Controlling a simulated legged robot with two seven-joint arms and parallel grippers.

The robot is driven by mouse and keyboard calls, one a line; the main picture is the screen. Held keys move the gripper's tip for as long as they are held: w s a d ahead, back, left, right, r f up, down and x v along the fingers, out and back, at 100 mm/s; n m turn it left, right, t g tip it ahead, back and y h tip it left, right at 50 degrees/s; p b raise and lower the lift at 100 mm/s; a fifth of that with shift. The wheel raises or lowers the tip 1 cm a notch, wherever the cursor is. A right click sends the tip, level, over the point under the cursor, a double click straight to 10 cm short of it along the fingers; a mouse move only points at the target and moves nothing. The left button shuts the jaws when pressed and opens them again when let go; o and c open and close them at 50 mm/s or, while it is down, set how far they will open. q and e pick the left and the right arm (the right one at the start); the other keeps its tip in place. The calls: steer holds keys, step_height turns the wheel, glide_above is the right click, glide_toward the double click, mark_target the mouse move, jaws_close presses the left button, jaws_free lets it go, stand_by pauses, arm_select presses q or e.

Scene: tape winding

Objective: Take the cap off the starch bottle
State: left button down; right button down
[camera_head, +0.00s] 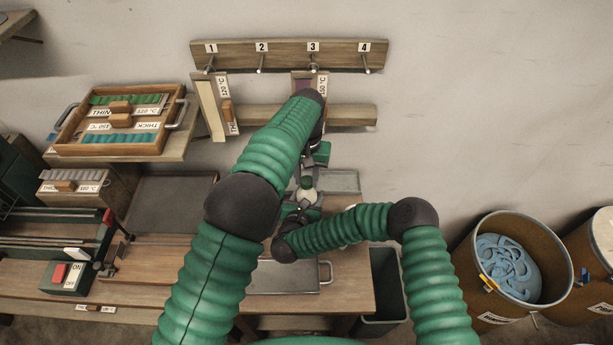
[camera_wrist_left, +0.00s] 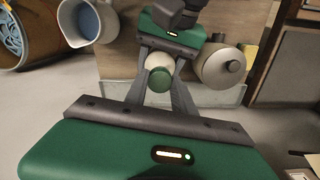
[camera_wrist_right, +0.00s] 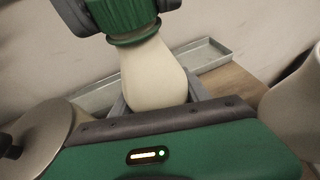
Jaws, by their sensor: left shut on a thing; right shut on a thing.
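The starch bottle shows as a cream body (camera_head: 308,195) low in the middle of the head view. It is large in the right wrist view (camera_wrist_right: 152,75), with its green cap (camera_wrist_right: 125,18) at the top. The cap (camera_wrist_left: 159,80) also shows in the left wrist view, between the fingers of my left gripper (camera_wrist_left: 160,84), which is shut on it. My right gripper (camera_wrist_right: 158,100) is shut on the bottle's body. The cap sits at the bottle's top with no clear gap; whether it is loose I cannot tell. My arms partly hide the bottle in the head view.
A lidded pot (camera_wrist_left: 221,66) and a jug with blue contents (camera_wrist_left: 92,20) stand close to the bottle. A numbered peg rack (camera_head: 285,57) hangs on the wall. A wooden tray (camera_head: 68,143) stands at left, a bin of blue material (camera_head: 468,250) at right.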

arm_select(q)
steer(key=n, duration=0.6)
steer(key=shift+w+d+r, duration=0.1)
steer(key=shift+w, duration=0.05)
arm_select(e)
steer(key=shift+s+a, duration=0.1)
steer(key=shift+a, duration=0.05)
arm_select(q)
steer(key=n, duration=0.3)
steer(key=shift+n, duration=0.4)
steer(key=n, duration=0.8)
steer(key=shift+n, duration=0.3)
steer(key=c, duration=1.1)
jaws_free()
steer(key=shift+o, duration=0.2)
